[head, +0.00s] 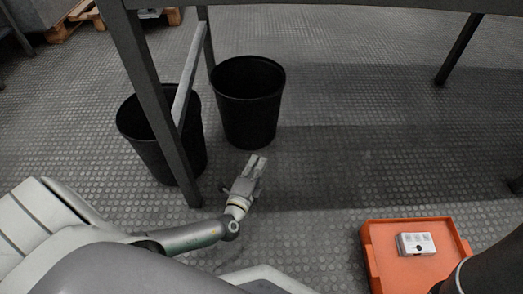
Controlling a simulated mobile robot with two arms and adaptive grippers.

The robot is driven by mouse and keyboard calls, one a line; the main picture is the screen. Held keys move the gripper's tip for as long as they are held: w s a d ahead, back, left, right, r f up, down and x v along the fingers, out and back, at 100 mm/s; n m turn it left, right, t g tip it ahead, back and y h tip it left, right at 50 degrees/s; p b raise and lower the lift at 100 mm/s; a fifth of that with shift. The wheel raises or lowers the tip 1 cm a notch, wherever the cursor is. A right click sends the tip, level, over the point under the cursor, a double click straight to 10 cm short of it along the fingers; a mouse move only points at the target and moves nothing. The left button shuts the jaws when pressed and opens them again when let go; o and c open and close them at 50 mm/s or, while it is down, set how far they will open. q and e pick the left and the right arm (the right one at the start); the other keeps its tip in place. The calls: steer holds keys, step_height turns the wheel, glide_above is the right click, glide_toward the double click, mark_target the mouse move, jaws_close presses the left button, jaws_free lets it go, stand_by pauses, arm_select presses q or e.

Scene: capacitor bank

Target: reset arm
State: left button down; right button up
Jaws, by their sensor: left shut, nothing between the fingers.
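My left arm comes in from the lower left. My left gripper (257,164) is shut and empty, pointing away from me over the studded floor. It shows just right of the near table leg (165,110) and below the right-hand black bin in the picture. My right gripper is not in view; only a dark part at the lower right corner shows.
Two black bins stand by the table leg, one on the left (150,150) and one on the right (247,112). An orange tray (385,270) at the lower right holds a small white box (416,244). A wooden pallet (75,15) lies at the back left. The middle floor is clear.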

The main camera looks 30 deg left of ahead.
arm_select(q)
steer(key=shift+s, duration=0.5)
